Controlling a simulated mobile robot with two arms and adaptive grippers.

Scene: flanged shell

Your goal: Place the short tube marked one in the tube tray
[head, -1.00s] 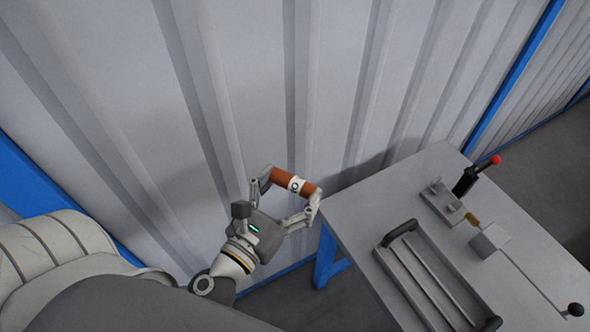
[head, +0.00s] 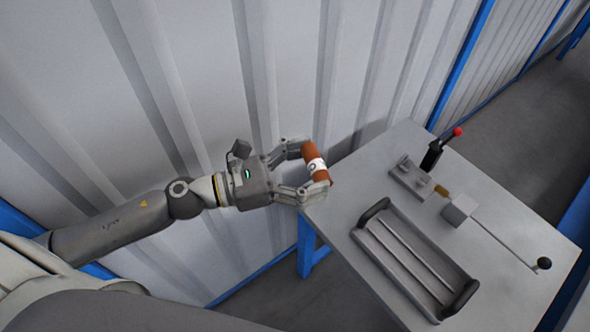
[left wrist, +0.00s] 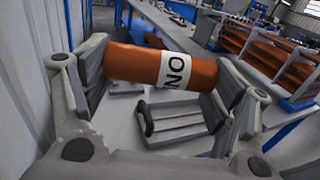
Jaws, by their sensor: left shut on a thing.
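My left gripper (head: 316,170) is shut on an orange-brown tube (head: 311,153) with a white label band, held across the jaws at the table's near left corner. In the left wrist view the tube (left wrist: 195,74) lies between both fingers, and its label shows only part of a word, letters like "ON". The tube tray (head: 386,232), a grey frame with long rails and dark end handles, stands empty on the table, right of and below the gripper in the head view. It also shows beyond the tube in the left wrist view (left wrist: 180,128). My right gripper is out of view.
The grey table (head: 345,205) also holds a clamp with a red-tipped lever (head: 433,153) and a grey block (head: 459,208) with a rod ending in a black knob (head: 543,263). A ribbed wall (head: 190,80) stands close behind. Shelves with orange-brown parts (left wrist: 275,60) show in the wrist view.

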